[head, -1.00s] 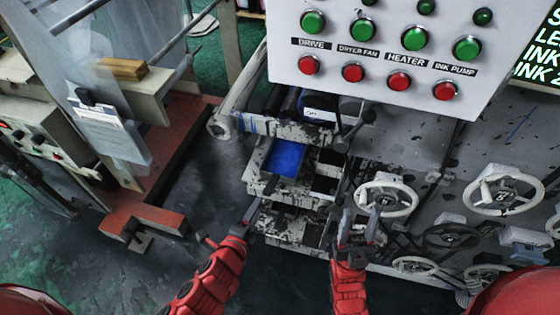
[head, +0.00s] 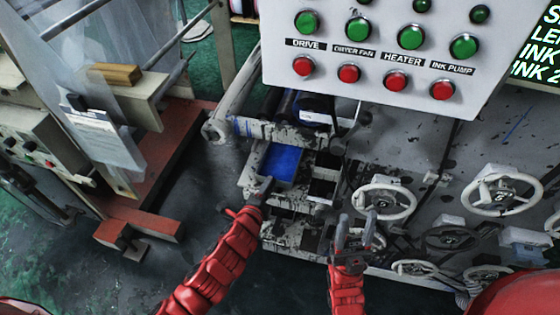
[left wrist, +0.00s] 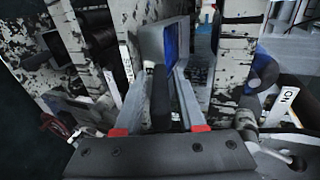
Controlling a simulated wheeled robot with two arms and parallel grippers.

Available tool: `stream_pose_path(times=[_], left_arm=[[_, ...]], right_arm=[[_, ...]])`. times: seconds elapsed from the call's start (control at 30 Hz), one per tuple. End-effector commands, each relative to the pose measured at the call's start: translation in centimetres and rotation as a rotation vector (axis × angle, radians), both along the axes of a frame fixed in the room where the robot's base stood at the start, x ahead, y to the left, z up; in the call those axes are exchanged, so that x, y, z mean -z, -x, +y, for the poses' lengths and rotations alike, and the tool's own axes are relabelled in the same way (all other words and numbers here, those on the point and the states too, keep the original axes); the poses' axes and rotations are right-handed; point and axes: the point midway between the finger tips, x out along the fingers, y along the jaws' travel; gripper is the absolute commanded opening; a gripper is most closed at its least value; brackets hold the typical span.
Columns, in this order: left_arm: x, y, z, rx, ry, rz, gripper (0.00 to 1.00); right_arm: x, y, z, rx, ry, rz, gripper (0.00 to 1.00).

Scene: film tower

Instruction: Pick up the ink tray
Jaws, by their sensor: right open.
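The ink tray, with a blue inside (head: 282,163), sits in the lower left of the printing unit in the head view. It also shows in the left wrist view as a grey wall with a blue face (left wrist: 176,45). My left gripper (head: 265,187) is at the tray's near edge. In the left wrist view its two fingers (left wrist: 163,85) stand apart, with a dark bar between them. Whether they grip this bar is unclear. My right gripper (head: 354,232) is open and empty, below and right of the tray, near a handwheel.
A panel with green and red buttons (head: 385,50) hangs above. White handwheels (head: 385,201) are on the machine to the right. A roller end (head: 217,130) is left of the tray. A red-brown base (head: 160,165) stands at the left, with open dark floor between.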

Motion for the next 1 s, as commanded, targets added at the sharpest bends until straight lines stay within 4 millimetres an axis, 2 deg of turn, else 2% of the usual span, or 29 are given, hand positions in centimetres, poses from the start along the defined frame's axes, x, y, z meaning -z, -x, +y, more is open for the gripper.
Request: stream_pose_path(times=[0.2, 0.47, 0.7, 1.0], left_arm=[[0.4, -1.6, -0.6, 0.001, 0.001, -0.003, 0.39], [0.6, -1.7, -0.6, 0.000, 0.000, -0.002, 0.39], [0.6, -1.6, -0.6, 0.000, 0.000, -0.002, 0.00], [0.7, -1.6, -0.5, -0.001, -0.001, 0.000, 0.00]], right_arm=[[-0.8, 0.0, 0.0, 0.000, 0.000, 0.001, 0.50], [-0.7, 0.0, 0.0, 0.000, 0.000, 0.000, 0.50], [-0.7, 0.0, 0.0, 0.000, 0.000, 0.000, 0.50], [-0.7, 0.0, 0.0, 0.000, 0.000, 0.000, 0.50]])
